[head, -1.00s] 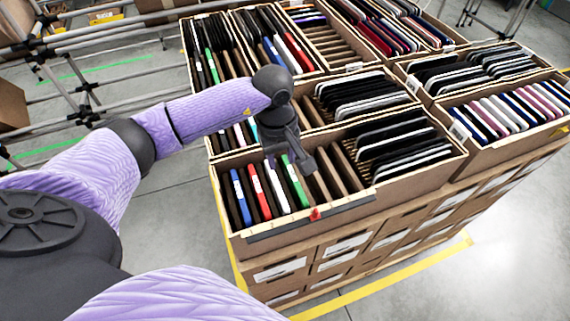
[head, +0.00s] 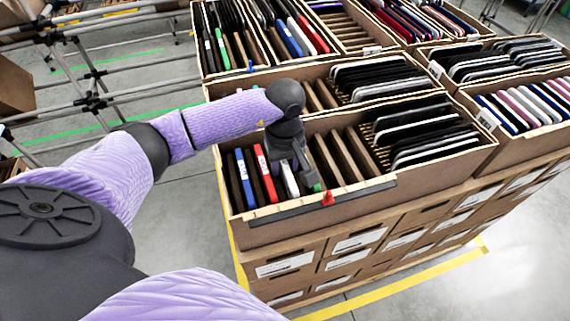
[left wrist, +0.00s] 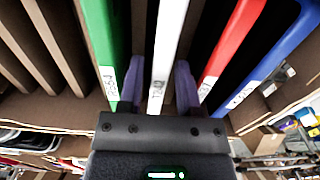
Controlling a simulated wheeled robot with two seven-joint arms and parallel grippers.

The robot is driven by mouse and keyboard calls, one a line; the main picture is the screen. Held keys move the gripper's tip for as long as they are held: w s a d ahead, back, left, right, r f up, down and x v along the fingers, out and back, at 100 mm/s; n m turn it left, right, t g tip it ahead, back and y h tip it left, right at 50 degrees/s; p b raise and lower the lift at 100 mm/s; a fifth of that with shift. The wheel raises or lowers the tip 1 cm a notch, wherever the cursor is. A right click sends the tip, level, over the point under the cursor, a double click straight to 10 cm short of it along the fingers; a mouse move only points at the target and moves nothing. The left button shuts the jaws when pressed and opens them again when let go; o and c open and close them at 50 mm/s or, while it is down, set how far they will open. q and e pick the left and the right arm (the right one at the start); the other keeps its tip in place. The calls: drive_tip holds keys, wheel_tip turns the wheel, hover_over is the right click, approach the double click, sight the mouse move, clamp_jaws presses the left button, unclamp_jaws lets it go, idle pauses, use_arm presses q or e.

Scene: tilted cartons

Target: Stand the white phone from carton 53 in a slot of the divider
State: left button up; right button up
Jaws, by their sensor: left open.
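The white phone (head: 289,181) stands on edge in the front carton (head: 290,228), between a red and a green phone. My left gripper (head: 293,183) is open and low over it, hiding part of it. In the left wrist view the white phone (left wrist: 168,45) lies between the two purple-padded fingers (left wrist: 159,88), with one finger on each side. Whether the pads touch it, I cannot tell. The brown divider (head: 345,157) has empty slots right of the coloured phones; its slats (left wrist: 50,50) also show at the left wrist view's left. My right gripper is out of view.
The green phone (left wrist: 101,50), red phone (left wrist: 232,50) and blue phone (left wrist: 270,50) stand close beside the fingers. Dark and white phones (head: 420,135) fill the carton's right part. A red clip (head: 327,198) sits on the front rim. More full cartons stand behind.

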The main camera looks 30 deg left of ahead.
sight(285, 164)
use_arm(q)
clamp_jaws()
idle(0.3)
wheel_tip(285, 164, up, 8)
drive_tip(key=p, duration=0.6)
drive_tip(key=shift+r, duration=0.25)
drive_tip(key=shift+f, duration=0.1)
